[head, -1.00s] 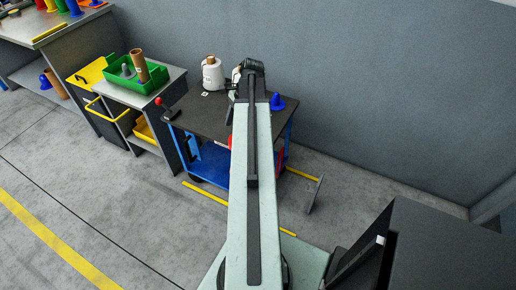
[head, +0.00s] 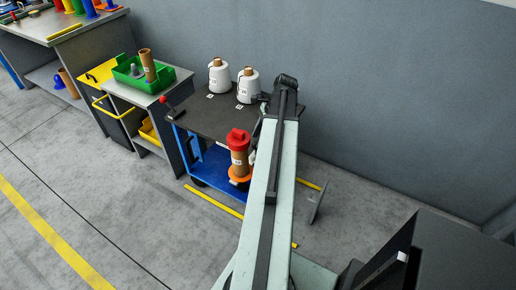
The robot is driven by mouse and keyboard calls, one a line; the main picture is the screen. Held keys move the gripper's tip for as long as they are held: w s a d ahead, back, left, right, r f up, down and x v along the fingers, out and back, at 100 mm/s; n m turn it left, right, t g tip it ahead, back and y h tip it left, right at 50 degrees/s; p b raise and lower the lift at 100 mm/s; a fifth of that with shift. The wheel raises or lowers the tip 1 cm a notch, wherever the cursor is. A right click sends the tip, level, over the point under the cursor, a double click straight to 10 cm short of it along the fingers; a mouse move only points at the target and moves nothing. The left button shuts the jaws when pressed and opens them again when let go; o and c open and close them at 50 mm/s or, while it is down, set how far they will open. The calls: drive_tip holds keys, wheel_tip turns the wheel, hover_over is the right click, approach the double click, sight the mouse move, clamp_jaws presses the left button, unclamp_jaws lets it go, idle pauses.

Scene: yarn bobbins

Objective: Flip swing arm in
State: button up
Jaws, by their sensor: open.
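A lever with a red knob (head: 164,100) juts from the left edge of the dark-topped cart (head: 200,122); I cannot tell for sure whether it is the swing arm. A grey upright plate (head: 317,204) stands at the cart's right, by yellow floor lines. My gripper (head: 264,100) is at the far end of my pale arm, over the cart's right side, well away from the red knob. It is small and dark, its fingers mostly hidden, and it appears open and empty.
Two white yarn cones (head: 219,77) stand at the cart's back. A brown tube with a red top (head: 239,150) stands in front, close beside my arm. A green bin (head: 140,70) sits on the grey stand to the left. Floor at front left is clear.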

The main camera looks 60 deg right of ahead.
sight(256, 142)
drive_tip(key=b+x, duration=0.2)
drive_tip(key=x, duration=0.2)
drive_tip(key=shift+d, duration=0.1)
drive_tip(key=shift+r, duration=0.1)
clamp_jaws()
idle(0.7)
idle(0.3)
